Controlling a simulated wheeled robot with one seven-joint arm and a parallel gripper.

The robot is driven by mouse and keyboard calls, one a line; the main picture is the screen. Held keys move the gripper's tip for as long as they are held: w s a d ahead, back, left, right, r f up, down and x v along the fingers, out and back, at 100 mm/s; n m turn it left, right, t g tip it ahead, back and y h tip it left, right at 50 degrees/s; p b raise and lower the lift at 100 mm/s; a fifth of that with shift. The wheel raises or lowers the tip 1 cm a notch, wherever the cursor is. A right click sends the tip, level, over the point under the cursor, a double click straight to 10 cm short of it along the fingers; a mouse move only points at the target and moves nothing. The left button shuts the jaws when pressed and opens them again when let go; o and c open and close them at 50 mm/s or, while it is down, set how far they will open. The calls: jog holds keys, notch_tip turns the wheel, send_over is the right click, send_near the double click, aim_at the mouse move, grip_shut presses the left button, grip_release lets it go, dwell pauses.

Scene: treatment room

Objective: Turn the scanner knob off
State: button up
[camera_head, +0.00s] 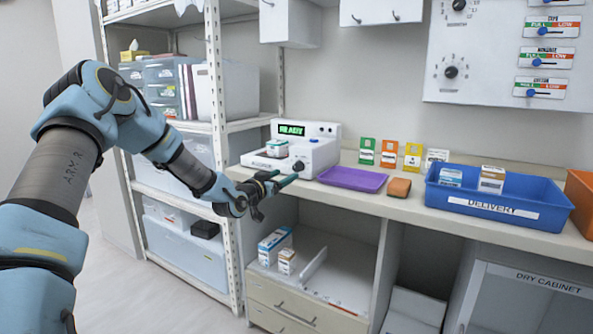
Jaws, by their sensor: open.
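The scanner (321,157) is a white device on the counter with a lit green display (291,130) that seems to read READY. Its dark round knob (299,166) is on the front face, toward the right. A small white and teal box (277,146) sits on the scanner's left part. My gripper (284,180) is open and empty, just in front of the scanner and slightly below and left of the knob. I cannot tell whether a finger touches the knob. The knob's pointer is too small to read.
A purple tray (352,179), an orange-brown block (399,187) and several upright cards (389,153) are right of the scanner. A blue DELIVERY bin (500,208) holds boxes farther right. Metal shelving (222,110) stands left. A wall panel (500,75) has other knobs and sliders.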

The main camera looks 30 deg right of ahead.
aim_at(295, 169)
jog(key=p+x, duration=0.1)
jog(key=x, duration=0.5)
jog(key=shift+w+d, duration=0.2)
grip_shut()
dwell(0.4)
